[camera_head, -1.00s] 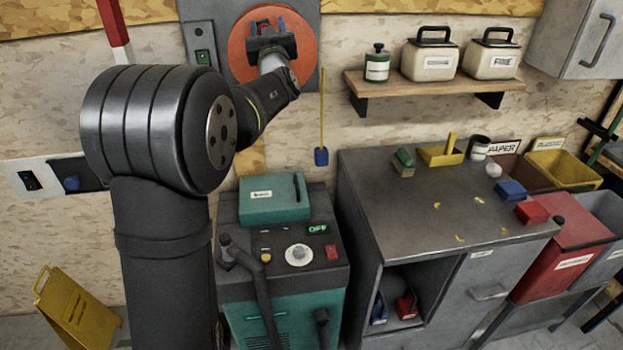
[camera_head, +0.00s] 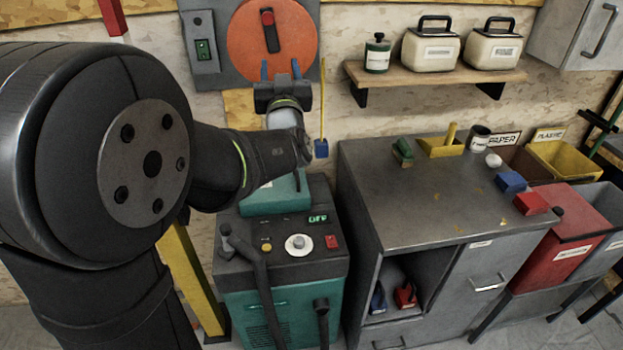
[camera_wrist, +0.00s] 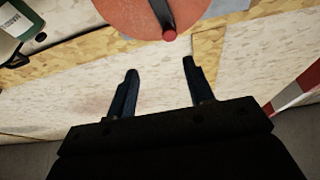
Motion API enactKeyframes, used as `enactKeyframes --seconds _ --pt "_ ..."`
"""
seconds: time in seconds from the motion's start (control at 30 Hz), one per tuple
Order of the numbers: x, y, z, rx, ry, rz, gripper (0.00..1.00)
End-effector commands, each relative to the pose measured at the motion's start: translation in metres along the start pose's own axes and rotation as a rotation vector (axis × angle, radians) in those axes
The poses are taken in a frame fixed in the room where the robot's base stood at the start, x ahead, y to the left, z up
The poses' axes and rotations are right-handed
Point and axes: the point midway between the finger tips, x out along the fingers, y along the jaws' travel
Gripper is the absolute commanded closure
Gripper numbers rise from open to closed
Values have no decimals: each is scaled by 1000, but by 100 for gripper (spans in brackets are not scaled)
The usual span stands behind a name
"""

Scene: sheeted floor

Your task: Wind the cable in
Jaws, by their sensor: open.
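The reel is an orange disc (camera_head: 290,45) on a grey wall plate, with a dark crank bar (camera_head: 269,36) and a red knob (camera_head: 267,17) at the bar's upper end. The thin yellow cable (camera_head: 322,100) hangs beside the plate's right edge and ends in a blue plug (camera_head: 321,149). My gripper (camera_head: 280,69) is open and empty, in front of the disc's lower edge in the head view. In the wrist view, the gripper (camera_wrist: 160,69) has its blue fingers spread over bare wall. The red knob (camera_wrist: 170,37) lies above the fingertips there, apart from them.
A teal machine (camera_head: 280,270) stands below the reel, partly behind my arm. A grey cabinet (camera_head: 400,205) is to its right. A red-and-white post (camera_head: 112,16) is at left.

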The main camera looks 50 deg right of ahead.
Motion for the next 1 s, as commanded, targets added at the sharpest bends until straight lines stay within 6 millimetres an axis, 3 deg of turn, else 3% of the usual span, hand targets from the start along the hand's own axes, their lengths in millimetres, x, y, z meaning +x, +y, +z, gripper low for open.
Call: enactKeyframes --seconds 0.47,1.0 --pt "6 38 90 120 -281 176 52" --pt "-19 69 191 265 -606 384 52"
